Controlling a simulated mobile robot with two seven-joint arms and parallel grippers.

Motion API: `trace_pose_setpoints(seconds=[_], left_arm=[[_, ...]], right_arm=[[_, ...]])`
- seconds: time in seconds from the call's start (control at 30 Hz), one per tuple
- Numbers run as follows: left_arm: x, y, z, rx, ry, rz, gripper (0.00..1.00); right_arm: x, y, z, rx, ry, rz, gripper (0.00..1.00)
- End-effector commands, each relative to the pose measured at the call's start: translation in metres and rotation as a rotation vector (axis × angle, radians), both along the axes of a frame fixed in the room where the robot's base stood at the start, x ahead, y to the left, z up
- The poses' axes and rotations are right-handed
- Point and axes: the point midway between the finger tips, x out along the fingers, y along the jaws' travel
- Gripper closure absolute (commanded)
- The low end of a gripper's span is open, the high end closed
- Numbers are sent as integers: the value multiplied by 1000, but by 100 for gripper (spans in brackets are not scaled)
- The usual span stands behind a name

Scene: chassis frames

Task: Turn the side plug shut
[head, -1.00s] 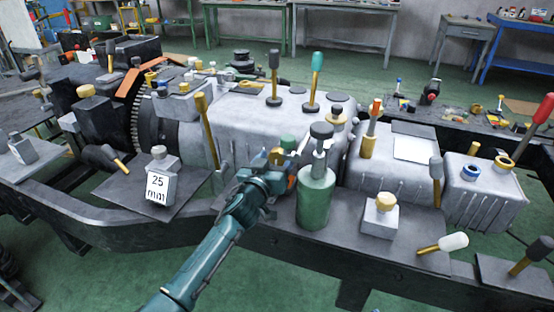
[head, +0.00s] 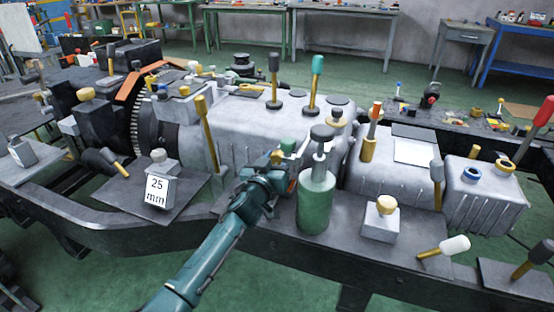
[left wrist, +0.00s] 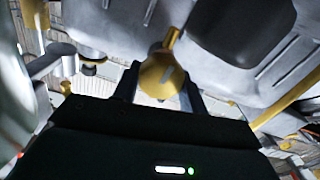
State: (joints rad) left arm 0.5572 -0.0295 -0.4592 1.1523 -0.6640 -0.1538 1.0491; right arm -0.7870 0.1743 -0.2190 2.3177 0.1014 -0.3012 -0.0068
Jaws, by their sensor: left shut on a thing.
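The side plug (left wrist: 160,78) is a yellow, rounded knob with a short bar and a pale mark on its face. It sits at the side of the grey casing (head: 240,130). In the left wrist view, the two dark fingers of my left gripper (left wrist: 160,90) stand on either side of the plug and are shut on it. In the head view, my left gripper (head: 288,160) is against the casing's near side, just left of the green cylinder (head: 314,205). The plug is mostly hidden there by the gripper. My right gripper is not in view.
The green cylinder with a dark knob stands close to the gripper's right. A block marked 25 mm (head: 157,192) stands on a plate to the left. A yellow-topped white block (head: 380,220) is to the right. Upright levers (head: 206,133) rise from the casing.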

Motion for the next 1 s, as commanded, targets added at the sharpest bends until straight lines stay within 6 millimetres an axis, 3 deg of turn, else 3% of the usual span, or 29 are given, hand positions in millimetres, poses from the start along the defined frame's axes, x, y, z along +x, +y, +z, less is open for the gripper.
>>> trace_pose_setpoints(seconds=[0.37,1.0], left_arm=[[0,0,0,56,-18,0,81],[-1,-3,-1,471,-153,0,81]], right_arm=[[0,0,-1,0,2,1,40],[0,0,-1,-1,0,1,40]])
